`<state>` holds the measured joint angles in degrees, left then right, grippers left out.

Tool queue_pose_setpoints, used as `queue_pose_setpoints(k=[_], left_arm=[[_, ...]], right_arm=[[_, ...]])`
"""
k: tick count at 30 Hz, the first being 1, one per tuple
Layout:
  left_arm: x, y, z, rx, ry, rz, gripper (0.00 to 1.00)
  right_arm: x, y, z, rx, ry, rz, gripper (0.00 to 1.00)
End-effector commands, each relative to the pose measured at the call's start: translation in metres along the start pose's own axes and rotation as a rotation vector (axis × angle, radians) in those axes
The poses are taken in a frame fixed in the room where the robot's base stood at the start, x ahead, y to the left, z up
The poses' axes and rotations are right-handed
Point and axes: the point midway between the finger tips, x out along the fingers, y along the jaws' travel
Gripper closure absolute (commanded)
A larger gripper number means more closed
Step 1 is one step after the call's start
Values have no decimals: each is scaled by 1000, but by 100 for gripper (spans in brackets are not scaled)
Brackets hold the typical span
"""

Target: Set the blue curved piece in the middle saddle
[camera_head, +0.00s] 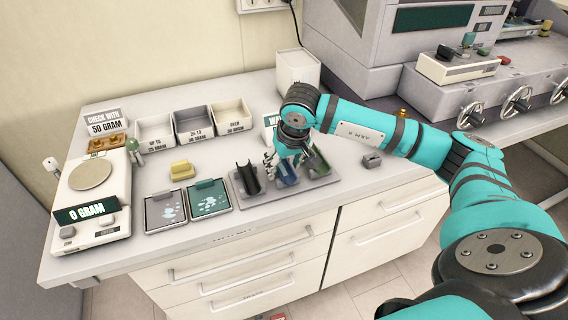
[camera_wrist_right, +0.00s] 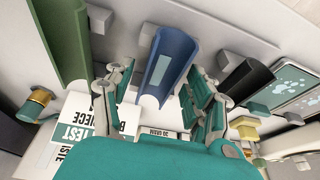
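The blue curved piece (camera_head: 286,172) lies in the middle position of the grey saddle tray (camera_head: 262,199), between a black and a green curved piece. In the right wrist view the blue piece (camera_wrist_right: 168,62) shows as a trough with a pale label. My right gripper (camera_head: 288,154) is just above its far end and partly hides it. In the wrist view my right gripper's fingers (camera_wrist_right: 160,85) stand apart on both sides of the blue piece, with visible gaps. The saddle under the blue piece is mostly hidden. My left gripper is not in view.
The black piece (camera_head: 247,178) and green piece (camera_head: 318,163) sit close on either side. A small grey block (camera_head: 372,160) stands right.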

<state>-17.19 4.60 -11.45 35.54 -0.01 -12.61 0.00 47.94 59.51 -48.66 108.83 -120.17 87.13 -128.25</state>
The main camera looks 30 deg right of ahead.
Motion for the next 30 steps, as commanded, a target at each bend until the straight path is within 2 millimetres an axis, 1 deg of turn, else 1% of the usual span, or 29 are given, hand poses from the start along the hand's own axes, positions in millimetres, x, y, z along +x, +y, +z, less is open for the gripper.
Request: queue_pose_setpoints(k=[8,11,14,24,27,30], left_arm=[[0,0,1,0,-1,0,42],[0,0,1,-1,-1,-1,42],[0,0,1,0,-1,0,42],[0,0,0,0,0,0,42],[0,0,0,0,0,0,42],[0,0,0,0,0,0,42]], right_arm=[[0,0,0,0,0,0,39],[-6,0,-1,0,2,-1,39],[-20,0,-1,0,4,0,39],[-91,0,-1,0,6,-1,39],[-106,0,-1,-1,4,-1,39],[-115,0,0,0,2,-1,39]])
